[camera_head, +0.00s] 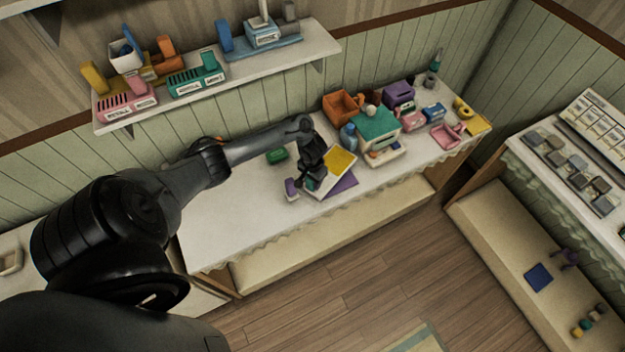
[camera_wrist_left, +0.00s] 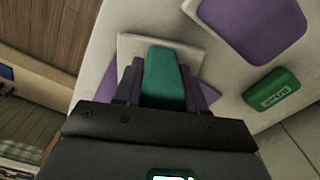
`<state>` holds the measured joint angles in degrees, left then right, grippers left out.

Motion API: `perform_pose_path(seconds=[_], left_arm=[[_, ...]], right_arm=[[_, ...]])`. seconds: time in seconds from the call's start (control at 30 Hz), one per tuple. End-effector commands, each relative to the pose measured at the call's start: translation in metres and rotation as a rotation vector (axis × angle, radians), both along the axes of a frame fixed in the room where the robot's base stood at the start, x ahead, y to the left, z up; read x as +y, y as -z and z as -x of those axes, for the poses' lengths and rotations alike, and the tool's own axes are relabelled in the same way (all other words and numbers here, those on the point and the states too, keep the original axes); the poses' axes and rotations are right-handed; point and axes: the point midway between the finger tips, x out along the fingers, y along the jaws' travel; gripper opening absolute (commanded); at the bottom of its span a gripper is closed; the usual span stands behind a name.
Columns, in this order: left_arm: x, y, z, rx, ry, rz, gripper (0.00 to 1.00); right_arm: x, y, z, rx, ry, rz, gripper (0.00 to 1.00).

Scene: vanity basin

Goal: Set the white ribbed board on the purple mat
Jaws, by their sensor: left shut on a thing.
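My left gripper (camera_head: 313,180) points down over the counter. In the left wrist view its fingers (camera_wrist_left: 163,85) are shut around a green block (camera_wrist_left: 163,72), with purple parts on both sides. A pale plate, which I take as the white ribbed board (camera_wrist_left: 190,52), shows behind this block; no ribs can be made out. In the head view a white board with a yellow panel (camera_head: 341,161) is beside the gripper, partly hidden by it. The purple mat (camera_head: 345,187) shows partly from under that board; contact is unclear. My right gripper is out of view.
A green labelled block (camera_head: 277,156) lies near the wall; it also shows in the left wrist view (camera_wrist_left: 272,92). A small purple-and-white object (camera_head: 292,187) is left of the gripper. A teal-topped box (camera_head: 377,127) and other items crowd the right. The counter's left is clear.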

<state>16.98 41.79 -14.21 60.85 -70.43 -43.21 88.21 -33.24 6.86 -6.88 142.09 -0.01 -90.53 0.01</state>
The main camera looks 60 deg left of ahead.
Motion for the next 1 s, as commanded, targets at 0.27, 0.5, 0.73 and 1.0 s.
perform_pose_path(seconds=[0.27, 0.5, 0.73, 1.0], left_arm=[[-0.0001, 0.0028, -0.0003, 0.000, 0.000, 0.000, 0.00], [0.0000, 0.0064, -0.0003, 0.000, 0.000, 0.000, 0.00], [0.0000, 0.0099, -0.0003, 0.000, -0.001, 0.000, 0.00], [0.0000, 0.0094, -0.0002, 0.000, 0.000, 0.000, 0.70]], right_arm=[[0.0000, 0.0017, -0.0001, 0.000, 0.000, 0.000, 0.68], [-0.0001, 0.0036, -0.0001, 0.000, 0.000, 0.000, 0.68], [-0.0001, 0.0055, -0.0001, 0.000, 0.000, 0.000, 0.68], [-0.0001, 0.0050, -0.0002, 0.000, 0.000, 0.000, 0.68]])
